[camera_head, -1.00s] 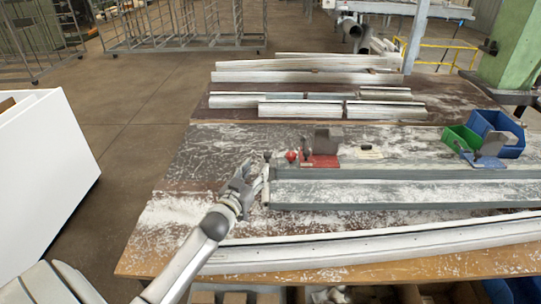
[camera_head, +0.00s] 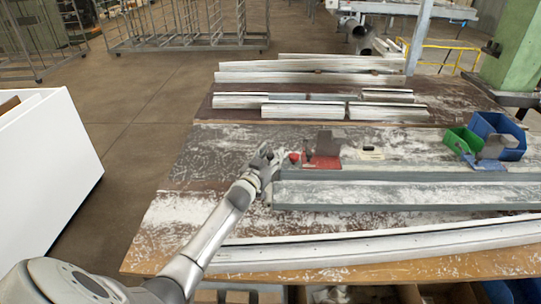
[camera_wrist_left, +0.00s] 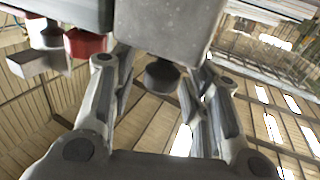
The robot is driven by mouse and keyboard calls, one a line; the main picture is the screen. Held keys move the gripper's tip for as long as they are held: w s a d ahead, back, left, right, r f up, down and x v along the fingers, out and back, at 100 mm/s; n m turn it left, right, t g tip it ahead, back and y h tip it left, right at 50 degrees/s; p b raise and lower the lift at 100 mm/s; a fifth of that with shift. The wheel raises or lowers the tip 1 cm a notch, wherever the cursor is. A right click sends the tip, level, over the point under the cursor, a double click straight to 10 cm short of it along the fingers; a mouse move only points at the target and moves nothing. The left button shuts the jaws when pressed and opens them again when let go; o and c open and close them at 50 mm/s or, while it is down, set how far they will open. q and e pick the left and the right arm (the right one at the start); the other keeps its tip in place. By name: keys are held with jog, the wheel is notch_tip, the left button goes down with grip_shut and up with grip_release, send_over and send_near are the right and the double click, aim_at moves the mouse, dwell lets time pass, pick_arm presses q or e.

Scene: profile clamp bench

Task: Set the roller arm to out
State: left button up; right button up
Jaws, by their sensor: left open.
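In the head view my left gripper (camera_head: 266,160) is at the left end of the long grey profile (camera_head: 400,178), just left of the red knob (camera_head: 294,157) and the red clamp base (camera_head: 324,162). In the left wrist view my left gripper (camera_wrist_left: 163,88) is open. A dark round roller-like piece (camera_wrist_left: 160,74) shows between its fingers, under a large grey block (camera_wrist_left: 165,28). Contact with either finger cannot be told. A red part (camera_wrist_left: 86,43) lies to the left. In the head view the gripper hides the roller arm, so its setting cannot be read.
Blue bin (camera_head: 497,130) and green bin (camera_head: 463,140) stand at the right of the bench. Several pale profiles (camera_head: 318,101) lie across the back. A long pale profile (camera_head: 390,247) runs along the front edge. A white cabinet (camera_head: 45,170) stands at left.

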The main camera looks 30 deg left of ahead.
pick_arm(q)
jog(key=shift+c, duration=0.7)
grip_shut()
pick_arm(e)
jog(key=shift+s, duration=0.4)
pick_arm(q)
jog(key=shift+s+a, duration=0.1)
jog(key=shift+s, duration=0.05)
jog(key=s+a, duration=0.7)
jog(key=a, duration=0.4)
jog(key=s+a, duration=0.7)
jog(key=a, duration=0.5)
pick_arm(e)
jog(key=shift+w, duration=0.15)
pick_arm(q)
jog(key=shift+o, duration=0.7)
grip_release()
pick_arm(e)
jog(key=shift+r, duration=0.1)
pick_arm(q)
jog(key=shift+d, duration=0.1)
